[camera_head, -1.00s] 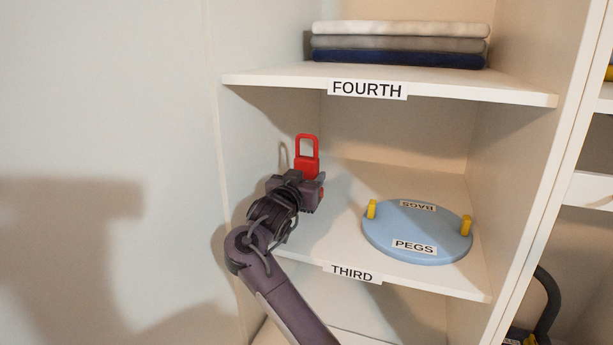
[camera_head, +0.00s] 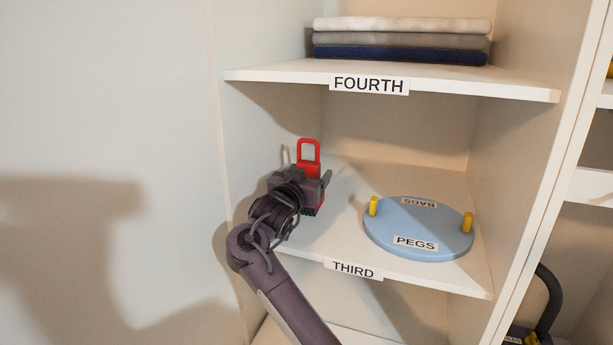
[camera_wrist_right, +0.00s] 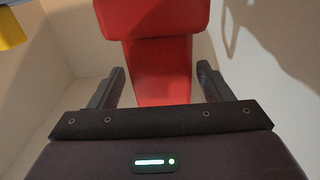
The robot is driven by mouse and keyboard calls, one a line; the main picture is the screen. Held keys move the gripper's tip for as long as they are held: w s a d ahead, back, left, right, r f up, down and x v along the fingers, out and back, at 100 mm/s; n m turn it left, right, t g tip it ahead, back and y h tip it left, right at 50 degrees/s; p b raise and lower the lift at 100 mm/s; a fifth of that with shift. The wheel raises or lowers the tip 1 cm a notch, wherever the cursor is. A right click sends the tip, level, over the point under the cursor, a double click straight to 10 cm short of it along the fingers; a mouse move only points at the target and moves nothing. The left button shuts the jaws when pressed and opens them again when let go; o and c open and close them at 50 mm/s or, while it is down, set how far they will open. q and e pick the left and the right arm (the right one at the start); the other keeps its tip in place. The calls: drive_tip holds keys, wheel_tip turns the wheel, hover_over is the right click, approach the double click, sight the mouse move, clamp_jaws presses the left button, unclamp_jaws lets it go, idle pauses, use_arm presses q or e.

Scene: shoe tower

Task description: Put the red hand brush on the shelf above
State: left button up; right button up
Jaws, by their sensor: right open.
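The red hand brush (camera_head: 309,151) stands upright on the shelf labelled THIRD (camera_head: 300,248), near its left wall, with its looped handle at the top and dark bristles low down. My right gripper (camera_head: 308,182) is at the brush, in front of its lower part and hiding some of it. In the right wrist view the open fingers (camera_wrist_right: 160,88) lie on either side of the red brush (camera_wrist_right: 160,60), with a gap on each side. My left gripper is not in view.
The shelf labelled FOURTH (camera_head: 450,80) is above, with folded cloths (camera_head: 400,41) stacked on it. A blue round turntable (camera_head: 418,229) with yellow pegs is right of the brush. The cabinet's left wall is close to my right gripper.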

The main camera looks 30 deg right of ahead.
drive_tip(key=shift+f, duration=0.65)
drive_tip(key=shift+w+r+p, duration=0.1)
drive_tip(key=shift+r+p, duration=0.3)
drive_tip(key=shift+r, duration=0.1)
drive_tip(key=shift+s+a+f+b, duration=0.5)
drive_tip(key=shift+a+b, duration=0.15)
drive_tip(key=r+b+v, duration=0.1)
drive_tip(key=b+v, duration=0.1)
drive_tip(key=v, duration=0.8)
drive_tip(key=shift+s+r+b, duration=0.15)
drive_tip(key=shift+r+b, duration=0.05)
drive_tip(key=shift+b, duration=0.2)
drive_tip(key=shift+a, duration=0.15)
